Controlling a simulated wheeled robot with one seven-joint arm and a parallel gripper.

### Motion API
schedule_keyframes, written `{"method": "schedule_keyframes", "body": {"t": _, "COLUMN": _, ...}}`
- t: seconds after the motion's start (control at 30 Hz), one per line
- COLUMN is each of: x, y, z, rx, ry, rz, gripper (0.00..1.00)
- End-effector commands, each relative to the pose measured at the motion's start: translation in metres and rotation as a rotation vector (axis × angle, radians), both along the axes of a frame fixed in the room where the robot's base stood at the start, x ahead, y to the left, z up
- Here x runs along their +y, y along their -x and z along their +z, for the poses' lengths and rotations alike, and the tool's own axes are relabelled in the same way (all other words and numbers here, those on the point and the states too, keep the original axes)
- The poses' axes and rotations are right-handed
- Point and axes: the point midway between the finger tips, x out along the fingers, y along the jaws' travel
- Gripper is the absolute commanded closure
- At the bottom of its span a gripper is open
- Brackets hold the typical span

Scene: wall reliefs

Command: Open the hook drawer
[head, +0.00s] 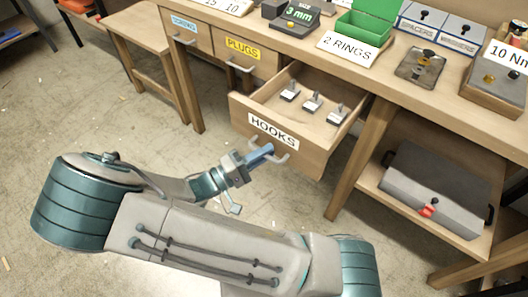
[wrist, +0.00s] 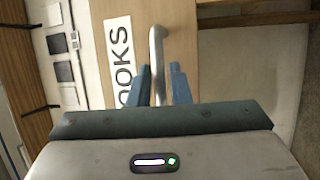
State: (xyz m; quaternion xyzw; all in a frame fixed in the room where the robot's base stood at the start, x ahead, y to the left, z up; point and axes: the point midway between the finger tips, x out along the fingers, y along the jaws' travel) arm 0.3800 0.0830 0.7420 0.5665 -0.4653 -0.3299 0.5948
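The hook drawer (head: 300,155) with the white HOOKS label (head: 273,130) is pulled well out of the bench, and small hooks on dark bases show inside it. Its grey bar handle (head: 283,156) is on the front, below the label. My gripper (head: 262,154) is at this handle in the head view. In the wrist view the handle (wrist: 157,45) runs between the two blue fingers (wrist: 160,86), with a narrow gap beside it. The fingers are a little apart and look not clamped on it. The drawer front (wrist: 185,60) is right behind the fingertips.
The closed PLUGS drawer (head: 245,58) is left of the open drawer. A green box (head: 367,25) and other parts stand on the bench top. A grey case (head: 435,190) lies on the shelf below right. The floor (head: 60,120) at left is mostly clear.

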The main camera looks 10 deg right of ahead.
Motion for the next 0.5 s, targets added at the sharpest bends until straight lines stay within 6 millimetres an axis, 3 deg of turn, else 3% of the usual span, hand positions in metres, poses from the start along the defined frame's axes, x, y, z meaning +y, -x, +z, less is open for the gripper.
{"method": "schedule_keyframes", "body": {"t": 0.33, "x": 0.002, "y": 0.001, "z": 0.0, "rx": -0.001, "ry": 0.0, "rz": 0.001, "gripper": 0.81}}
{"method": "schedule_keyframes", "body": {"t": 0.5, "x": 0.023, "y": 0.008, "z": -0.004, "rx": -0.001, "ry": -0.001, "rz": 0.004, "gripper": 0.81}}
